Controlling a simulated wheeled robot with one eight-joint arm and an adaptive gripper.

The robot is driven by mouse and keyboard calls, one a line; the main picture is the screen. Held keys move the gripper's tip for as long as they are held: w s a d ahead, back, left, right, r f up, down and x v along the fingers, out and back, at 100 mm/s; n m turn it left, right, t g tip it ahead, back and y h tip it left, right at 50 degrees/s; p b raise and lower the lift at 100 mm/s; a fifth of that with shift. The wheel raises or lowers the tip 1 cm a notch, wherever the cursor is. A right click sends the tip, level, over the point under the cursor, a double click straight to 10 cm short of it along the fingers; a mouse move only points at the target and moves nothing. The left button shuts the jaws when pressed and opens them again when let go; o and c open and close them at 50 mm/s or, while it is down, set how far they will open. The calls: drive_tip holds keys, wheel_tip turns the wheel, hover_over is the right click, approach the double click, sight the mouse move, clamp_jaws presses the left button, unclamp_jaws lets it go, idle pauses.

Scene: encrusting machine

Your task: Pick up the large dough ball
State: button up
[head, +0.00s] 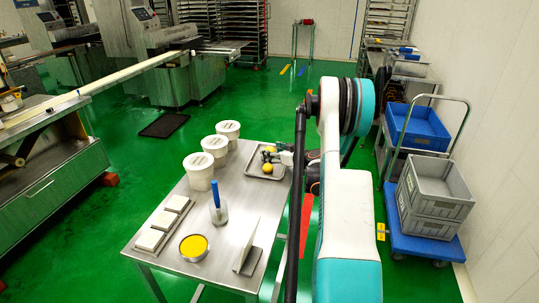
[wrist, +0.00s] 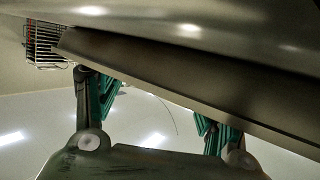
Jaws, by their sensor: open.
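Two yellow dough balls sit in a shallow metal tray (head: 253,171) on the steel table: one ball (head: 271,149) is farther back and the other ball (head: 267,168) is nearer the front. They look close in size, and I cannot tell which is larger. My gripper (head: 282,157) is at the tray's right side, close to the balls. Its dark fingers are small and partly unclear there. In the wrist view my gripper (wrist: 158,112) has its green-padded fingers wide apart with nothing between them. A metal surface fills the top of that view, and no ball shows.
Three white tubs (head: 214,147) stand left of the tray. White blocks (head: 163,222), a blue-handled tool (head: 216,203), a bowl of yellow filling (head: 194,247) and an upright scraper-like plate (head: 246,247) occupy the table's front (head: 224,251). A blue cart (head: 423,243) with crates stands right.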

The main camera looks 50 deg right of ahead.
drive_tip(key=c, duration=1.2)
drive_tip(key=shift+o, duration=0.2)
drive_tip(key=shift+r, duration=0.1)
